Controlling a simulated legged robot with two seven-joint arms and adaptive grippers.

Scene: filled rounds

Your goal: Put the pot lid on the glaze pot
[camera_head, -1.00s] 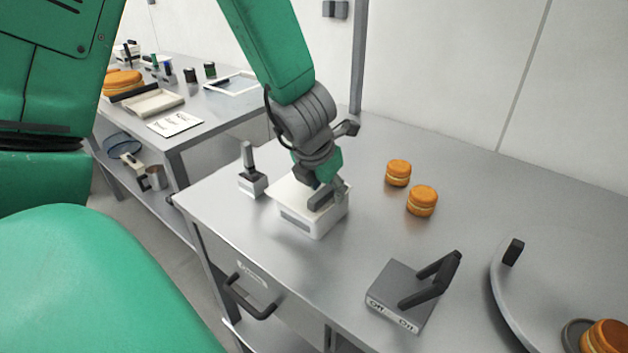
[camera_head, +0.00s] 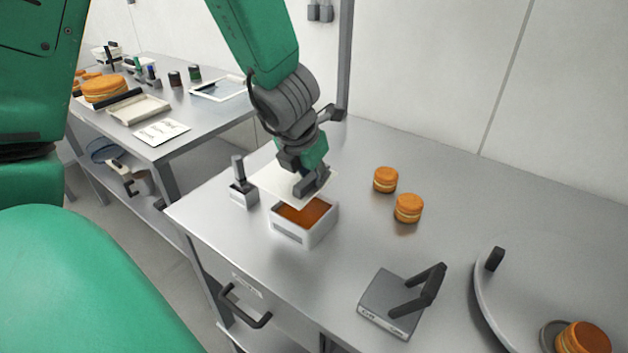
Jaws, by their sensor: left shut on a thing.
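The glaze pot (camera_head: 290,231) is a white square box on the near-left part of the metal table. Its top is uncovered in front, and orange-brown glaze shows inside. My left gripper (camera_head: 311,190) is shut on the pot lid (camera_head: 272,184), a thin flat white plate. It holds the lid above the pot, slightly tilted and shifted toward the back left, with a gap at the front. The lid hides the pot's back part, and the fingers hide the grip on the lid. My right gripper is not in view.
A grey block with a dark-handled tool (camera_head: 243,190) stands close left of the pot. Two filled rounds (camera_head: 385,180) (camera_head: 408,208) lie to the right. A lever switch box (camera_head: 385,303) and a round plate (camera_head: 510,325) are at the front right. The table behind the rounds is clear.

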